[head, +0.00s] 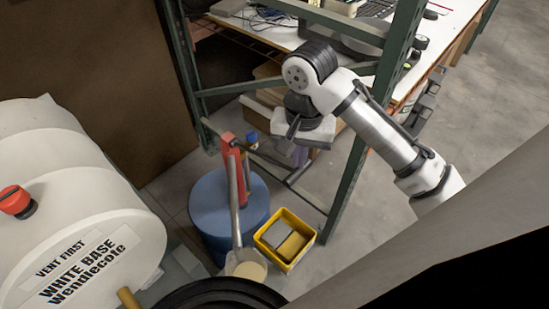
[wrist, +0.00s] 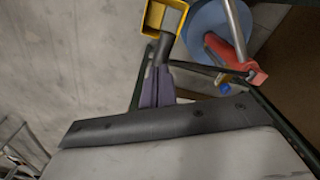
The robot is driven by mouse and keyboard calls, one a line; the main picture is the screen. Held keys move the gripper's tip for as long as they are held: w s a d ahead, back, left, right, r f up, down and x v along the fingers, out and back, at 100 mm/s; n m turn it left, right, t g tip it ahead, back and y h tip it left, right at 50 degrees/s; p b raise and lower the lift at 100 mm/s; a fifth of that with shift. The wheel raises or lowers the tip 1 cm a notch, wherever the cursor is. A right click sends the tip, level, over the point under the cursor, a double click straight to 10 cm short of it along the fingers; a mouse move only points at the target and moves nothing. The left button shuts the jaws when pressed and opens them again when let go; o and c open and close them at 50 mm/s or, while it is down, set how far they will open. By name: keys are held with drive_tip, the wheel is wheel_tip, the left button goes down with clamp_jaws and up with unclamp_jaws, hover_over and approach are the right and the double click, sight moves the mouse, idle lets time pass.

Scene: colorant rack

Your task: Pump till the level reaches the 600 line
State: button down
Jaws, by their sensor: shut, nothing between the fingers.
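A red pump (head: 228,148) stands on a blue drum (head: 208,205). Its lever runs right to a black grip (head: 298,174). A grey pipe slants down to a pale container (head: 235,262) holding cream liquid, its level lines unreadable. In the wrist view the red pump (wrist: 250,75) and blue drum (wrist: 205,22) are at the upper right, and the black grip (wrist: 166,48) is at the upper middle. My gripper (wrist: 158,70) is shut and empty, its purple-grey fingertips right by the grip. I cannot tell whether they touch it.
A yellow bin (head: 301,263) with items stands right of the drum. A large white tank (head: 95,235) labelled WHITE BASE fills the left. A green rack post (head: 350,185) stands close to my arm, and a cluttered bench (head: 450,25) is behind. Floor at right is clear.

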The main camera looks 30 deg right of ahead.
sight(298, 170)
drive_tip(key=shift+f+b, duration=4.8)
drive_tip(key=shift+f, duration=2.6)
wheel_tip(298, 170, up, 10)
drive_tip(key=p, duration=0.9)
drive_tip(key=shift+f+p, duration=0.15)
drive_tip(key=shift+p, duration=0.25)
drive_tip(key=shift+r, duration=2.55)
drive_tip(key=shift+f+b, duration=5)
drive_tip(key=shift+f, duration=2.5)
wheel_tip(298, 170, up, 9)
drive_tip(key=p, duration=0.9)
drive_tip(key=shift+r, duration=0.15)
drive_tip(key=shift+r+p, duration=0.4)
drive_tip(key=shift+r, duration=2.5)
